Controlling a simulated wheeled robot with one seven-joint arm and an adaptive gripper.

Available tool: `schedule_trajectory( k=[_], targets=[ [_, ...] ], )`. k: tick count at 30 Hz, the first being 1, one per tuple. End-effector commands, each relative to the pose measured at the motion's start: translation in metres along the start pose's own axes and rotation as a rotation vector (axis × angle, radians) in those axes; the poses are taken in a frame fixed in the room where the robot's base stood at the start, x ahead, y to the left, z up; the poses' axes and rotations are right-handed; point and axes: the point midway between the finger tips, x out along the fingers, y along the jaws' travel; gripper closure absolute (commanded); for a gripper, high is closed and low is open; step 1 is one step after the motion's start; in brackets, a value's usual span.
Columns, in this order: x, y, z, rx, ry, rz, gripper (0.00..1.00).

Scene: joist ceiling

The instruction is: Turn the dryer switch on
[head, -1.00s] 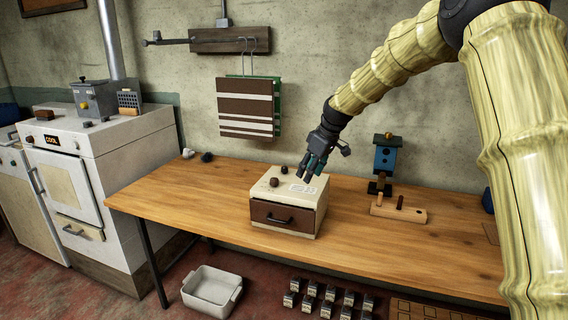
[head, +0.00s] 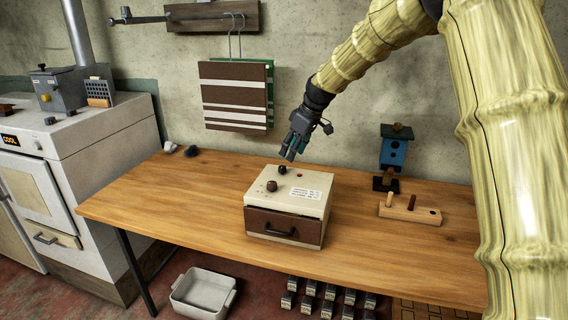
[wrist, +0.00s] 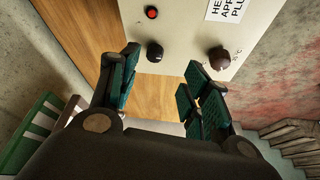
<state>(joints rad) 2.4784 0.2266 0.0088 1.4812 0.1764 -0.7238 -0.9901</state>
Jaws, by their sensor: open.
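The dryer (head: 262,207) is a cream box with a brown front drawer, standing on the wooden table. Its top carries a black knob (head: 282,169) near the back edge, a brown knob (head: 272,186) nearer the front, a small red light or button (head: 300,175) and a printed label. My gripper (head: 289,155) is open and empty, above the dryer's back edge, close to the black knob. In the wrist view, the black knob (wrist: 155,51) lies between and just ahead of the open fingers (wrist: 163,72), and the brown knob (wrist: 219,58) is beyond the right finger. I see no contact.
A blue birdhouse (head: 394,152) and a wooden block with pegs (head: 409,210) stand right of the dryer on the table (head: 180,205). Striped boards (head: 235,97) hang on the wall behind. A white stove (head: 95,150) is at left. The table left of the dryer is mostly clear.

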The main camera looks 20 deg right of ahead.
Motion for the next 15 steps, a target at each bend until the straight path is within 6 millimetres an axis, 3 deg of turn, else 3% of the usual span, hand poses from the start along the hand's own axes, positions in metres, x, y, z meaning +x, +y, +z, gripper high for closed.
schedule_trajectory(
  k=[6, 15],
  targets=[
    [0.05, 0.006, -0.006, 0.001, -0.011, -0.008, 0.53],
    [0.075, 0.006, -0.006, 0.001, -0.008, -0.006, 0.53]
  ],
)
